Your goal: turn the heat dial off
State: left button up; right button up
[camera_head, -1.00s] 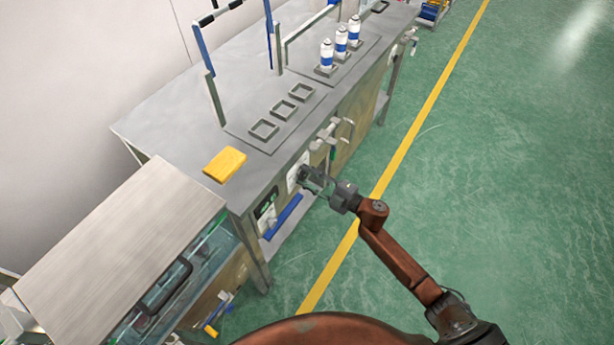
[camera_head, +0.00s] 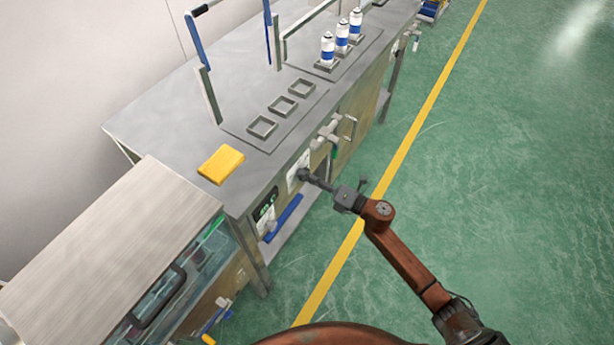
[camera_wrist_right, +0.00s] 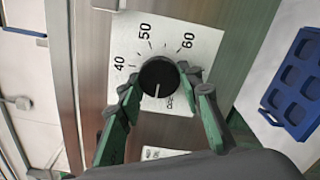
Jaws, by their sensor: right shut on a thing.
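The heat dial is a round black knob (camera_wrist_right: 158,74) on a white plate (camera_wrist_right: 192,40) marked 40, 50 and 60, in the right wrist view. A short white pointer line on the knob points down in that picture, close to a small dark label at the plate's lower edge. My right gripper (camera_wrist_right: 161,84) is shut on the knob, with one finger at each side. In the head view my right gripper (camera_head: 309,177) reaches the white dial plate (camera_head: 298,165) on the bench's front face and hides most of the knob. My left gripper is not in view.
A yellow block (camera_head: 221,165) and several white-and-blue cans (camera_head: 341,36) are on the bench top. The green floor at right is clear.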

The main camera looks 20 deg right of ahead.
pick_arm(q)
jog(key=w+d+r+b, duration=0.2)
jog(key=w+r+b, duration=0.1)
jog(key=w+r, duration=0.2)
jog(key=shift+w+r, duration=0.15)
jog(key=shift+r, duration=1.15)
pick_arm(e)
jog(key=shift+d+f+n, duration=0.1)
jog(key=shift+n, duration=2.9)
jog(key=o, duration=1.1)
jog(key=shift+w, duration=0.1)
jog(key=shift+o, duration=0.3)
